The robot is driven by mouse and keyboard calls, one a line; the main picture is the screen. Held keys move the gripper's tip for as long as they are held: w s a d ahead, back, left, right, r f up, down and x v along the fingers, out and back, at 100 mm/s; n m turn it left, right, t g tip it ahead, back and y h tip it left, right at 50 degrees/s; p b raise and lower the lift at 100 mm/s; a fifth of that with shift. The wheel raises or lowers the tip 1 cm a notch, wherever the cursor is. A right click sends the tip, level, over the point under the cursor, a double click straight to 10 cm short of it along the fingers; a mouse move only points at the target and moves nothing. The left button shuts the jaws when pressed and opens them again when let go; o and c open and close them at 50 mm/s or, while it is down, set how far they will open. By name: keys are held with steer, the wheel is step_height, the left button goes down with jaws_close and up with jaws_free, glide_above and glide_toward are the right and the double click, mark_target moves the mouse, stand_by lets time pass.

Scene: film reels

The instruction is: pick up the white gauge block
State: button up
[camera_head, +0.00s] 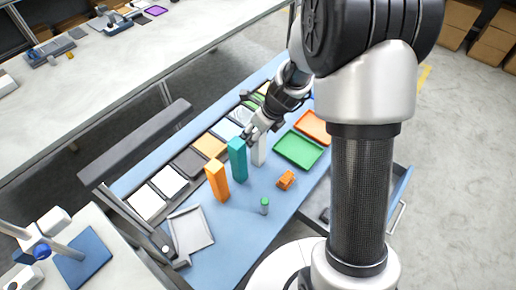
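The white gauge block (259,153) stands upright on the blue bench top, just right of the teal block. My gripper (257,134) points down at the top of the white block, with its fingers at or close to the block's upper end. The view is too small to tell whether the fingers touch it or are shut. The upper part of the block is partly hidden by my gripper.
A teal block (238,160) and an orange block (217,181) stand left of the white one. A green tray (299,150), an orange tray (313,127), a small orange object (286,180) and a green-topped cylinder (264,206) are nearby. Coloured tiles line the back.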

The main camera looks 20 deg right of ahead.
steer(key=shift+b+x, duration=0.35)
steer(key=shift+x, duration=0.8)
steer(key=shift+c, duration=0.3)
jaws_close()
